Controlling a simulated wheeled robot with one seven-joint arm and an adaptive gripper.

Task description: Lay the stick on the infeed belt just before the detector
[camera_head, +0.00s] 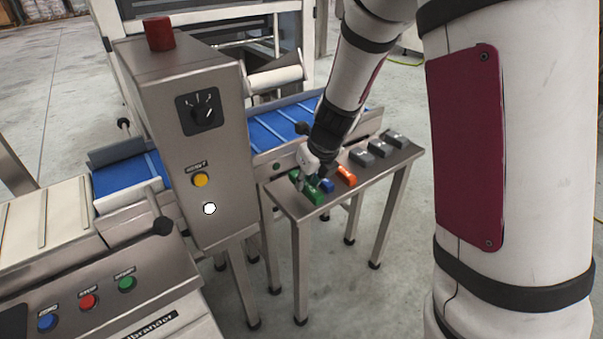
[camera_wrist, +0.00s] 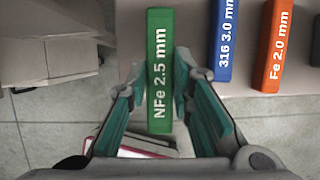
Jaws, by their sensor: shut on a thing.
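A green stick marked "NFe 2.5 mm" (camera_wrist: 158,30) lies between the fingers of my gripper (camera_wrist: 160,82), which is shut on it. In the head view my gripper (camera_head: 309,172) points down at the small steel stand, and the green stick (camera_head: 313,194) shows just below it. I cannot tell whether the stick still touches the stand. The steel detector cabinet (camera_head: 186,130) stands to the left, with a red lamp on top. A blue belt shows on its right side (camera_head: 270,130) and its left side (camera_head: 128,176); I cannot tell which is the infeed.
On the stand (camera_head: 285,200), a blue stick (camera_head: 326,186) and an orange stick (camera_head: 346,176) lie right of the green one. Several grey blocks (camera_head: 379,149) sit farther right. A panel with coloured buttons (camera_head: 88,301) is at lower left. Guard rails edge the belt.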

